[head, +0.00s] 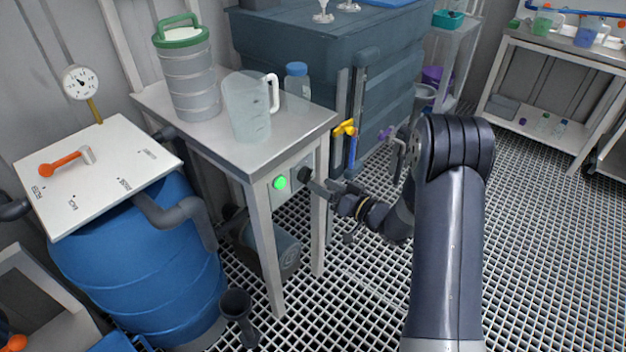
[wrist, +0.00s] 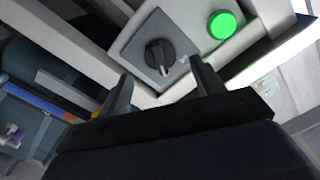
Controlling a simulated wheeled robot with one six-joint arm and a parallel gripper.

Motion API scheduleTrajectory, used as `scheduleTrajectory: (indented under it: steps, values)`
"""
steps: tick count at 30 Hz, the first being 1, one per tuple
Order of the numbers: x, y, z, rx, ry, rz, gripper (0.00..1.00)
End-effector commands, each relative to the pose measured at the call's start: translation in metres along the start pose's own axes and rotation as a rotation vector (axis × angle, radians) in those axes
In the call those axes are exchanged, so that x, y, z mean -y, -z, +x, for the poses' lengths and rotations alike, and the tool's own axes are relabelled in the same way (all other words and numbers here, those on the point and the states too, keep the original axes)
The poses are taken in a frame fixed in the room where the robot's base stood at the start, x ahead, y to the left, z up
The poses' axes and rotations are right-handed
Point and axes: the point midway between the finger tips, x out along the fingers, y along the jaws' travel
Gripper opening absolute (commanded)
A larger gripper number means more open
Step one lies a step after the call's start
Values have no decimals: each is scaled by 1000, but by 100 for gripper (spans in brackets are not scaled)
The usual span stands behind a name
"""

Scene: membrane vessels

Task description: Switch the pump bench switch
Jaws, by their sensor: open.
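The pump bench switch is a dark rotary knob (wrist: 159,56) on a grey plate (wrist: 135,50) on the bench front, clear in the wrist view. A lit green lamp (wrist: 222,25) sits beside it and also shows in the head view (head: 280,183). My gripper (wrist: 163,92) is open, its two dark fingers apart and pointing toward the plate. The knob lies ahead of the gap between the fingertips. I cannot tell whether a finger touches it. In the head view my gripper (head: 318,186) is at the bench front, right of the lamp, and partly hides the switch.
The bench (head: 215,135) carries a clear jug (head: 249,115), a banded grey vessel (head: 188,80) and a blue-capped bottle (head: 297,85). A blue barrel (head: 140,260) stands left. Yellow and blue valve handles (head: 346,128) are close right of the bench. Grated floor (head: 540,220) is open at right.

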Motion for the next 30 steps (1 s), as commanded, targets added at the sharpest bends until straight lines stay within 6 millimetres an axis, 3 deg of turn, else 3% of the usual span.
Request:
scheduleTrajectory:
  steps: [3,9,20,30]
  values:
    - [0,-1,22,0,3,-1,64]
    - [0,0,42,0,-1,0,64]
    - [0,0,46,0,-2,0,63]
    - [0,0,46,0,-2,0,35]
